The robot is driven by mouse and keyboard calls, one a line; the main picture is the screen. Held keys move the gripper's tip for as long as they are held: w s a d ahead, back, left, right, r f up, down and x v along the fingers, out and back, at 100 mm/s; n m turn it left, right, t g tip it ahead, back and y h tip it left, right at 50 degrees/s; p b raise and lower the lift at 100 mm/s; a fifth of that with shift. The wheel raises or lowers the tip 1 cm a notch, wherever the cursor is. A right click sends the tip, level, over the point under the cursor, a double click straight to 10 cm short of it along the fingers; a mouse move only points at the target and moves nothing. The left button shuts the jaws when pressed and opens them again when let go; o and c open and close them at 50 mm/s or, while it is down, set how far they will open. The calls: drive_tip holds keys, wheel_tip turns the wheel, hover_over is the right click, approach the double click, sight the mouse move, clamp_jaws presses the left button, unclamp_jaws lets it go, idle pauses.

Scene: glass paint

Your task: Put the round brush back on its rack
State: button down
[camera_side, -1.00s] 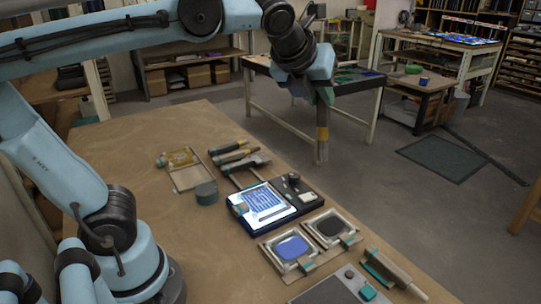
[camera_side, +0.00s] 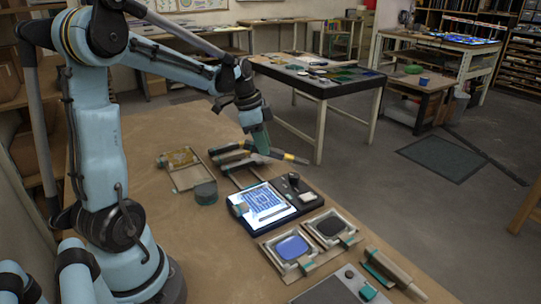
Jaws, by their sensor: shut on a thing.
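The round brush (camera_side: 290,157) is a dark stick with a yellow band toward its right end. It lies about level, pointing right. My gripper (camera_side: 262,148) points down and is shut on the brush near its left part. The jaws hide where they meet it. The rack (camera_side: 234,180) is under and left of my gripper, with other dark-handled brushes (camera_side: 230,156) lying across it. The held brush is at or just above the rack's far right end; I cannot tell whether it touches.
A lit tablet-like panel (camera_side: 266,205) in a dark tray lies in front of the rack. A round green-grey pot (camera_side: 205,193) and a wooden frame (camera_side: 186,178) are to the left. Two framed pans (camera_side: 291,248) (camera_side: 332,226) stand nearer. The table's left part is bare.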

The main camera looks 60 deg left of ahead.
drive_tip(key=shift+s+a+f+n+t+y, duration=0.25)
drive_tip(key=shift+s+a+f+n+t, duration=0.5)
drive_tip(key=shift+f+n, duration=0.65)
drive_tip(key=shift+s+a+f+n+t+y, duration=0.2)
drive_tip(key=shift+s+a+f+n+t, duration=0.5)
drive_tip(key=shift+f, duration=1.05)
drive_tip(key=shift+s+a+f+n+t+y, duration=0.25)
drive_tip(key=shift+s+a+f+n+t, duration=0.4)
drive_tip(key=shift+f+n, duration=0.95)
drive_tip(key=shift+a+f, duration=0.25)
drive_tip(key=shift+f, duration=0.25)
drive_tip(key=c, duration=0.9)
unclamp_jaws()
drive_tip(key=shift+r, duration=0.1)
drive_tip(key=v, duration=1.1)
drive_tip(key=w+d+r, duration=0.1)
drive_tip(key=d, duration=1)
drive_tip(key=w+d+r, duration=0.1)
drive_tip(key=d+r, duration=0.1)
drive_tip(key=d, duration=0.9)
drive_tip(key=shift+w+d+r, duration=0.15)
drive_tip(key=shift+w+r, duration=0.05)
drive_tip(key=shift+w, duration=0.15)
